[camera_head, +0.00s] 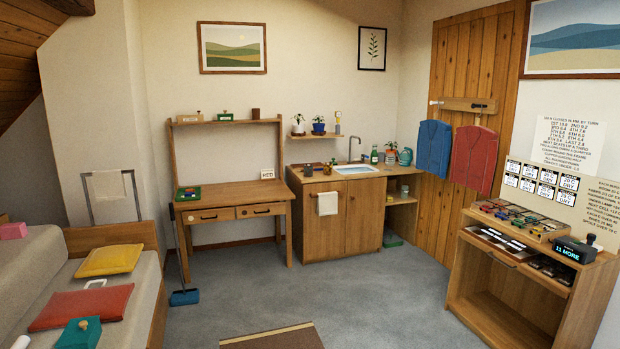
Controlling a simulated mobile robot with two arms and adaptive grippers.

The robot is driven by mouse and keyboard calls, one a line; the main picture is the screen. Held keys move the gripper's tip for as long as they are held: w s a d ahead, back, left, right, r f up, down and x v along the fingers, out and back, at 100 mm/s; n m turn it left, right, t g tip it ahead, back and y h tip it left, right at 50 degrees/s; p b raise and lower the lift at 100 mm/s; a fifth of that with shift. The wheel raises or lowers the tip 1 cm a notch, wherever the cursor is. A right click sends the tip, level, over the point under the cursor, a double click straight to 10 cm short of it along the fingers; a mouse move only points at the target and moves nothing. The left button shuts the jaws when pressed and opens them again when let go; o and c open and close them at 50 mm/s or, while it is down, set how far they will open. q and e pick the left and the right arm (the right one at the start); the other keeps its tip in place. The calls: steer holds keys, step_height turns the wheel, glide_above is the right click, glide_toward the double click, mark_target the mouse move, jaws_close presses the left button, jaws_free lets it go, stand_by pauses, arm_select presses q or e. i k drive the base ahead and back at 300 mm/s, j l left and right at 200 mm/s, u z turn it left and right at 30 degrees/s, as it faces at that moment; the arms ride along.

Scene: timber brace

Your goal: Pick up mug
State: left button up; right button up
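I cannot make out a mug for certain in the head view. A small brown cup-shaped thing (255,113) stands on the desk's top shelf; no handle shows. Another small cup-like thing (327,169) stands on the sink counter, left of the sink, too small to tell what it is. Neither of my grippers is in view.
The desk (235,192) stands at the back wall, with the sink cabinet (345,215) to its right. A bench with cushions (110,260) is on the left. A wooden stand (510,300) is on the right. Grey floor (390,290) lies open between, with a brown mat (272,338).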

mark_target(308, 168)
steer(key=i+l+z, duration=0.3)
steer(key=i, duration=0.45)
steer(key=i+z, duration=0.35)
steer(key=i, duration=1.35)
steer(key=i+u, duration=0.15)
steer(key=i, duration=0.8)
steer(key=i+l, duration=0.15)
steer(key=i, duration=0.75)
steer(key=i+l+u, duration=0.1)
steer(key=i+u, duration=0.15)
steer(key=i, duration=0.2)
steer(key=i+l+u, duration=0.3)
steer(key=i, duration=0.15)
steer(key=i+j, duration=0.05)
steer(key=j, duration=0.05)
